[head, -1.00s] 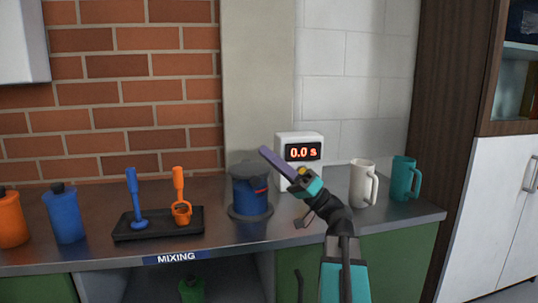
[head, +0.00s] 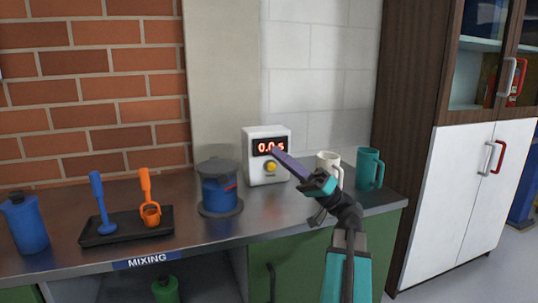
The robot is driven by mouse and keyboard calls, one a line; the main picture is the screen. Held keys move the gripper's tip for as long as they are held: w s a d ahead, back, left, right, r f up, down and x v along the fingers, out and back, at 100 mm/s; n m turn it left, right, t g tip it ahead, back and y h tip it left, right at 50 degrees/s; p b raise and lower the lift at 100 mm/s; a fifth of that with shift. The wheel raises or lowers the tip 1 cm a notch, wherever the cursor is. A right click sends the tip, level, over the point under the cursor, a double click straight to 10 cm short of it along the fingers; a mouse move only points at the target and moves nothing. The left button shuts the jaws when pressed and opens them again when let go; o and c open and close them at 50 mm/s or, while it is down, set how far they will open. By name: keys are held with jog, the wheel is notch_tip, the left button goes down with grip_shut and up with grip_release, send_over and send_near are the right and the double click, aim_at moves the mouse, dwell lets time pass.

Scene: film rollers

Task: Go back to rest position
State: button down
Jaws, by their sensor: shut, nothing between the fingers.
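My gripper (head: 282,158) is in the head view, raised above the counter, with its purple finger pointing up and left. It is shut and holds nothing. In the picture its tip overlaps the lower right of the white timer (head: 250,170), which reads 0.0 s and has a yellow button (head: 270,168). I cannot tell the gap between tip and timer. My teal and black arm comes up from the bottom of the picture, right of centre.
On the counter (head: 190,233) stand a blue pot (head: 219,193) on a dark base, a black tray (head: 92,238) with blue and orange tools, and a blue bottle (head: 28,225). A white mug (head: 328,160) and teal mug (head: 368,168) stand behind my arm. A cabinet (head: 440,210) is at right.

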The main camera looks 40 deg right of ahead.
jog(key=shift+s+d, duration=0.25)
jog(key=shift+s, duration=0.05)
dwell(0.4)
